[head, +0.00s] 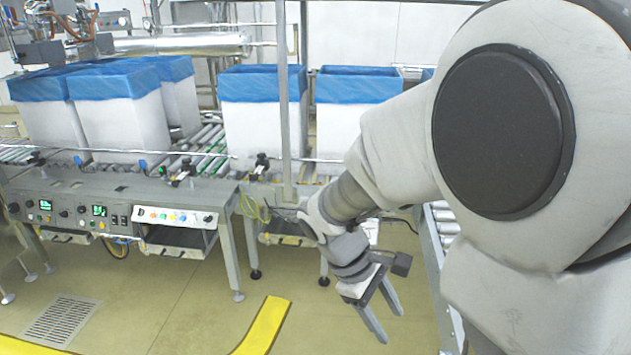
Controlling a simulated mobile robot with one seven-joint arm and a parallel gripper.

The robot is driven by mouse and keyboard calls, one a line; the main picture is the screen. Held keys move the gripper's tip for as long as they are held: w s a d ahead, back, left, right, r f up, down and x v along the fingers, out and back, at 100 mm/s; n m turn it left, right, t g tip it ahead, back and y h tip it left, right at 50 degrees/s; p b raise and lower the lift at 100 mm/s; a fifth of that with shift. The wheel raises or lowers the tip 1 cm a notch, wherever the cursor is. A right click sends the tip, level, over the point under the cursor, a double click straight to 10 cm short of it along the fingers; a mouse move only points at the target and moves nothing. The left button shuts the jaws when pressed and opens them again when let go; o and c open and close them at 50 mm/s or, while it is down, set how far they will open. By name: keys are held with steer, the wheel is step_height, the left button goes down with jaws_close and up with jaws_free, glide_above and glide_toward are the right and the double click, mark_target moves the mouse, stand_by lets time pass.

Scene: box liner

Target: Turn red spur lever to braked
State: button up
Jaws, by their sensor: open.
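My gripper (382,318) is at the lower middle right of the head view. It points down and to the right over the floor, with its two fingers apart and nothing between them. No red spur lever can be made out in this view. Small dark levers or clamps (261,163) stand on the conveyor's front edge, too small to read. The control panel (175,216) with small coloured buttons is on the bench front, left of my gripper and apart from it. My arm hides the right side of the scene.
White boxes with blue liners (262,115) stand on the roller conveyor (205,140) behind the grey bench (120,190). A vertical post (283,90) rises before the boxes. Another roller section (445,225) lies right of my gripper. Floor (190,290) is clear in front, with yellow tape (264,325) and a drain grate (62,320).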

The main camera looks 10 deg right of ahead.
steer(key=d+f+n+t+h+b, duration=0.3)
steer(key=f+n, duration=0.6)
steer(key=f, duration=0.7)
steer(key=d+f+n+t+h+b, duration=0.15)
steer(key=f+n+h+b, duration=0.5)
steer(key=f, duration=0.85)
steer(key=d+f+n+t+h+b, duration=0.2)
steer(key=d+f+n+h, duration=0.15)
steer(key=f+n, duration=1)
steer(key=w+d+f+m+b, duration=0.1)
steer(key=w+d, duration=0.1)
steer(key=d, duration=0.6)
steer(key=w+d+f+m+b, duration=0.1)
steer(key=w+d+m, duration=0.1)
steer(key=d, duration=0.6)
steer(key=shift+w+d+y, duration=0.25)
steer(key=shift+d+y, duration=0.05)
steer(key=shift+d, duration=0.1)
steer(key=shift+g, duration=0.25)
jaws_close()
steer(key=shift+f, duration=0.1)
